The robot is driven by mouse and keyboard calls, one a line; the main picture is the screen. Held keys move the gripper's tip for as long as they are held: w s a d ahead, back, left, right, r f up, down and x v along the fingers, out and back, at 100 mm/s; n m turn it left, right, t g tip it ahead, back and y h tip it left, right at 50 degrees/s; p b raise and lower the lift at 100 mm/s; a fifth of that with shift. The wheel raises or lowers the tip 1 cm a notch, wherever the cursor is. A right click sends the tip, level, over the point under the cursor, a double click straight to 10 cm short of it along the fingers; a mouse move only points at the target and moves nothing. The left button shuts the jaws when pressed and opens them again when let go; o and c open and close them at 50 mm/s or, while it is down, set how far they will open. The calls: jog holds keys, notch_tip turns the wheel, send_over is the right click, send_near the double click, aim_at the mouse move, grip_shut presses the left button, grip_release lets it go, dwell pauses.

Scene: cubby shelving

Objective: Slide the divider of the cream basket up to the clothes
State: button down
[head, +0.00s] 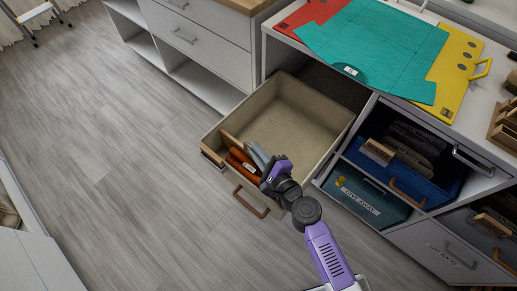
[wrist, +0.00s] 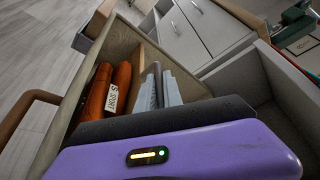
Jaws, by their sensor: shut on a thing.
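The cream basket (head: 335,118) is pulled out of the shelving. Orange-brown folded clothes (head: 240,165) stand upright at its front-left end; they also show in the wrist view (wrist: 108,88), with a small pale label. The tan wooden divider (head: 231,143) stands upright just behind the clothes, and it shows in the wrist view (wrist: 147,72) right of them with a thin dark gap at most. My gripper (head: 257,154), with pale grey fingers, is shut on the divider at its near end. The fingers (wrist: 161,82) partly hide the divider, so whether it touches the clothes is unclear.
The basket's brown handle (head: 251,202) sticks out in front. The basket's middle and back are empty. A blue basket (head: 397,173) with dark clothes and a teal "give away" bin (head: 362,198) stand at right. Folding boards (head: 370,45) lie on top. The floor at left is clear.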

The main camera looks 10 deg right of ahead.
jog(key=c, duration=1.6)
grip_release()
jog(key=shift+s+d+f, duration=0.1)
jog(key=shift+f, duration=0.1)
jog(key=shift+o, duration=0.6)
jog(key=shift+r, duration=0.15)
jog(key=shift+v, duration=3.85)
